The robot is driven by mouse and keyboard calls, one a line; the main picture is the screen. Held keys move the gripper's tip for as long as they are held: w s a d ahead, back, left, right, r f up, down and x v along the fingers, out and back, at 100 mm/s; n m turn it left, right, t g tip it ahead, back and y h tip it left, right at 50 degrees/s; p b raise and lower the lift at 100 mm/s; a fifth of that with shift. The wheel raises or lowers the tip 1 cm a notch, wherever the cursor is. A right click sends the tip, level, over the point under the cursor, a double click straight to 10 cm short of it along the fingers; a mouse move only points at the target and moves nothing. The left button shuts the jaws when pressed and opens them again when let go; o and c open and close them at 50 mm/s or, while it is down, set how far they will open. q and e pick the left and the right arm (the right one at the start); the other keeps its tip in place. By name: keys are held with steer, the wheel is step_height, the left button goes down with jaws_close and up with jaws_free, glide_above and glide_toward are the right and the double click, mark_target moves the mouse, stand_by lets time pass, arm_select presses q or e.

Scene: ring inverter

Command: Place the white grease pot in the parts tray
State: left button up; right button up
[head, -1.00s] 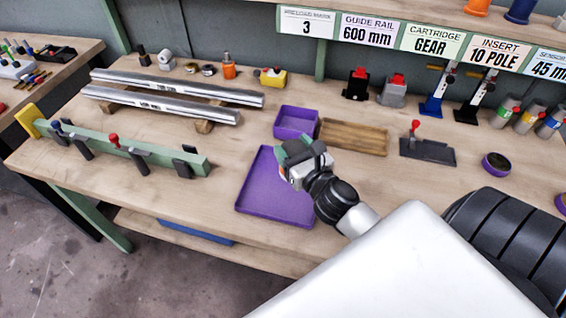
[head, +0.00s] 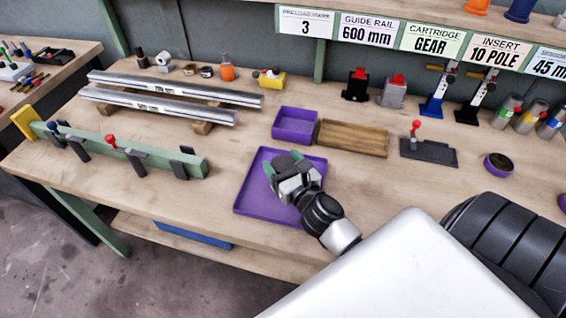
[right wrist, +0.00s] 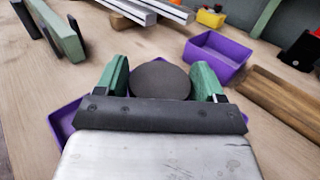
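My right gripper (head: 283,166) is over the large flat purple tray (head: 250,196). Between its green fingers is a round pot with a dark grey top (right wrist: 160,80), which fills the gap in the right wrist view. In the head view the pot's dark top (head: 283,162) shows between the fingers. Its sides and underside are hidden, so I cannot tell their colour or whether it touches the tray floor. My left gripper is not in view.
A small purple bin (head: 295,126) and a wooden tray (head: 352,138) stand behind the purple tray. A dark fixture with a red knob (head: 428,152) and a round purple dish (head: 498,165) are to the right. Rails (head: 165,107) and a green beam (head: 130,155) lie left.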

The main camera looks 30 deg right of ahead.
steer(key=shift+o, duration=1.3)
steer(key=shift+r, duration=0.25)
steer(key=s, duration=0.3)
steer(key=s+b, duration=0.1)
steer(key=s, duration=0.3)
steer(key=s+a+b, duration=0.1)
steer(key=s, duration=0.3)
steer(key=shift+f, duration=0.2)
steer(key=shift+s+r, duration=0.1)
steer(key=shift+s, duration=0.4)
